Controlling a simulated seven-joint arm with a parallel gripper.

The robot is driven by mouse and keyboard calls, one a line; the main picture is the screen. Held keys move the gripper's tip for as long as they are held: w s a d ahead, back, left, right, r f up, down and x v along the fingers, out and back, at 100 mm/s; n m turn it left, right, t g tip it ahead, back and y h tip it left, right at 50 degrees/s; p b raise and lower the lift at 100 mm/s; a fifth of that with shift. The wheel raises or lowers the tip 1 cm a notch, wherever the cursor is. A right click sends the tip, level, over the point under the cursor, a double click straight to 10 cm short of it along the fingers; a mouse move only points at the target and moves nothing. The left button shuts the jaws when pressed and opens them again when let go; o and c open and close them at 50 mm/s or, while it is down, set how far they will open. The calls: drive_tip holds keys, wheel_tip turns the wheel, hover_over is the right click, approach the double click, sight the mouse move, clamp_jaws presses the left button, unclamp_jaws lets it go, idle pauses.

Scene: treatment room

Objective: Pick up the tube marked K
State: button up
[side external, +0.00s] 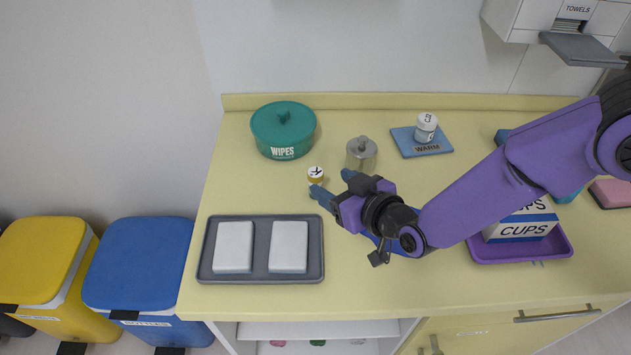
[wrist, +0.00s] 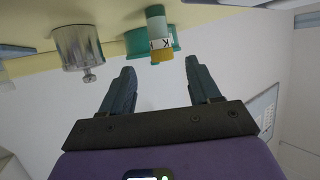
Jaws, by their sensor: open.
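The tube marked K (side external: 316,173) stands on the counter in the side view, seen from above with its K-marked white top and a yellow band. In the wrist view the tube lies just beyond the gap between the fingertips (wrist: 160,66), apparently not held. Whether a finger touches it I cannot tell.
A teal WIPES tub (side external: 283,132) stands behind the tube. A metal jar (side external: 361,155) is close on the right. A grey tray (side external: 261,277) with two white blocks lies in front. A jar marked C (side external: 425,128) stands on a blue WARM mat (side external: 408,143). A purple tray (side external: 484,252) holds a CUPS box.

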sight(320, 179)
drive_tip(key=shift+x, duration=3.5)
drive_tip(key=shift+s+a, duration=0.1)
drive_tip(key=shift+a, duration=0.05)
drive_tip(key=c, duration=1)
